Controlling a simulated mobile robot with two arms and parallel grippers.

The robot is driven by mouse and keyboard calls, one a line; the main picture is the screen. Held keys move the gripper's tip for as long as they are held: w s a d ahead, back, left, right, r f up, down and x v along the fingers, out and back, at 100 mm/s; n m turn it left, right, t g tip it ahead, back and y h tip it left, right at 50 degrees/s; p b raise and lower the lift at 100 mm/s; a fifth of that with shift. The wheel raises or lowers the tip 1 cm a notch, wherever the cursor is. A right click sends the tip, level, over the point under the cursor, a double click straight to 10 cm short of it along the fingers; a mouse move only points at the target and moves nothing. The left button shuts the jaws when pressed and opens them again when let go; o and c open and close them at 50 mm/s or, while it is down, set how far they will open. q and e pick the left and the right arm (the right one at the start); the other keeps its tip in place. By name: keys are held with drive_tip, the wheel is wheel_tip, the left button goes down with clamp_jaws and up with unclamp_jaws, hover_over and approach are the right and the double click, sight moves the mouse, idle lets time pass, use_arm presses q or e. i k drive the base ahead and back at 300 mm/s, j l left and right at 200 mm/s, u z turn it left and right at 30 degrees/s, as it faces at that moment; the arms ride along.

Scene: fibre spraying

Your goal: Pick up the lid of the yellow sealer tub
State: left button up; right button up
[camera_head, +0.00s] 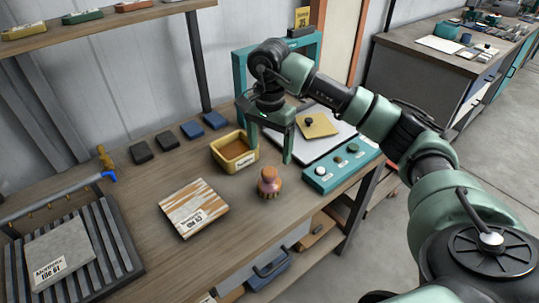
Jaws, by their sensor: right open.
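The yellow sealer tub (233,165) stands on the wooden bench, open at the top, with brownish content inside and a label on its front. A flat yellow lid (318,130) with a dark knob lies on a white board, right of the tub and apart from it. My right gripper (271,152) points down with its fingers apart and empty. In the picture it lies between the tub and the lid; its height above the bench is hard to tell. My left gripper is not in view.
An orange-brown knobbed object (269,183) stands in front of the gripper. A teal button box (340,167) sits at the bench's right edge, near the white board (335,144). A streaked tile (193,207) lies left. A teal frame (307,60) stands behind my right arm.

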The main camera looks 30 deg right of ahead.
sight(315, 126)
drive_tip(key=z, duration=1.4)
